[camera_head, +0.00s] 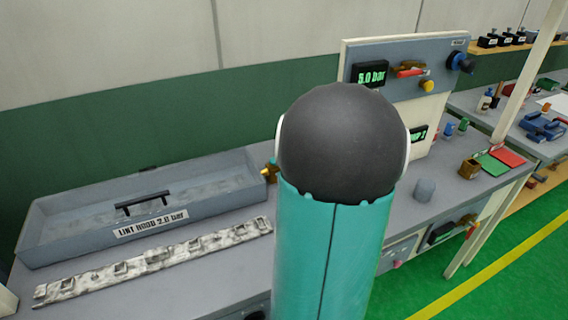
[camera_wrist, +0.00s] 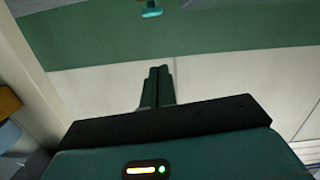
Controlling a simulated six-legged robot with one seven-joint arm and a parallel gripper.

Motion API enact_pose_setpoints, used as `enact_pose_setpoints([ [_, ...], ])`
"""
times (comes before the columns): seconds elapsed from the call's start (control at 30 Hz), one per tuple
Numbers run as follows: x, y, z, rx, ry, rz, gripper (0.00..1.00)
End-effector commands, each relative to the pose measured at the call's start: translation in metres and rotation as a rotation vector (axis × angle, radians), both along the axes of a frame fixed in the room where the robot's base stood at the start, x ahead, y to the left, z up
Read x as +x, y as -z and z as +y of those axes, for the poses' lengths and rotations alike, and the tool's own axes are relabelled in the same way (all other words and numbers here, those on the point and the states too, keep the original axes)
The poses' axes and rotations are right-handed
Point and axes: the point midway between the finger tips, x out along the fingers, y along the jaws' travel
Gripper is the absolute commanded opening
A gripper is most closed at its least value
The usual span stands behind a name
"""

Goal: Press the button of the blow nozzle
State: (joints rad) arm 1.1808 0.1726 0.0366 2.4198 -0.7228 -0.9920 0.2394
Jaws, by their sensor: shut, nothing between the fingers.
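My gripper (camera_wrist: 160,72) shows in the wrist view with its two dark green fingers together and nothing between them. It points at the wall and touches nothing that I can see. A small teal, round-ended part (camera_wrist: 151,10) is at the top edge of the wrist view, beyond and apart from the fingertips; I cannot tell whether it is the blow nozzle's button. In the head view a small brass-coloured fitting (camera_head: 270,172) shows just left of my arm, partly hidden; I cannot tell whether it is the nozzle. My arm hides the gripper in the head view.
A grey lint hood tray (camera_head: 60,225) with a black handle and a mottled strip (camera_head: 150,262) lie on the bench at left. A panel (camera_head: 440,58) with gauges and knobs stands behind my arm. A grey knob (camera_head: 425,190) and brass cup (camera_head: 469,169) are at right.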

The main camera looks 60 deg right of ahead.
Motion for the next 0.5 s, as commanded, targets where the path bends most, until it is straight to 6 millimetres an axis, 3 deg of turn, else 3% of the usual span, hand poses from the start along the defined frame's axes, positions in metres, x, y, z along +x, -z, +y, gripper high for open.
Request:
enact_pose_setpoints([
  [0.4,0.069,0.011,-0.042,0.001,-0.001,-0.002,0.0],
  [0.5,0.073,0.026,-0.046,0.006,0.001,0.0,0.0],
])
